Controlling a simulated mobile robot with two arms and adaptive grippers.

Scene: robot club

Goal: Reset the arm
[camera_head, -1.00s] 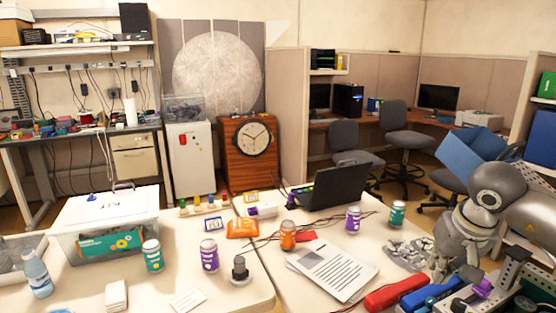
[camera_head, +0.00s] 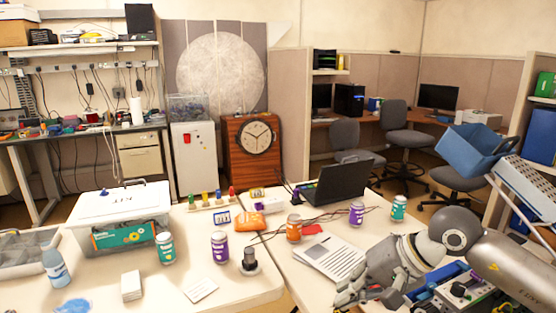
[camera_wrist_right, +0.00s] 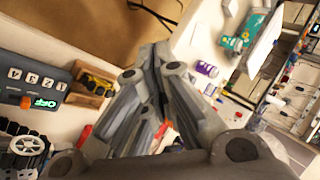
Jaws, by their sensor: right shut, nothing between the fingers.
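My right gripper (camera_head: 352,291) is at the lower right of the head view, above the front right of the table, beside the printed papers. Its fingers are together and hold nothing. In the right wrist view the closed fingers (camera_wrist_right: 150,75) fill the middle, with the table and floor beyond them. My right arm comes in from the right edge of the head view. My left gripper is not in view.
Cans stand on the table (camera_head: 215,285), including an orange can (camera_head: 294,229) and a purple can (camera_head: 220,247). A laptop (camera_head: 340,184), papers (camera_head: 330,258) and a lidded bin (camera_head: 118,215) also stand there. A blue bin (camera_head: 470,150) is behind my arm.

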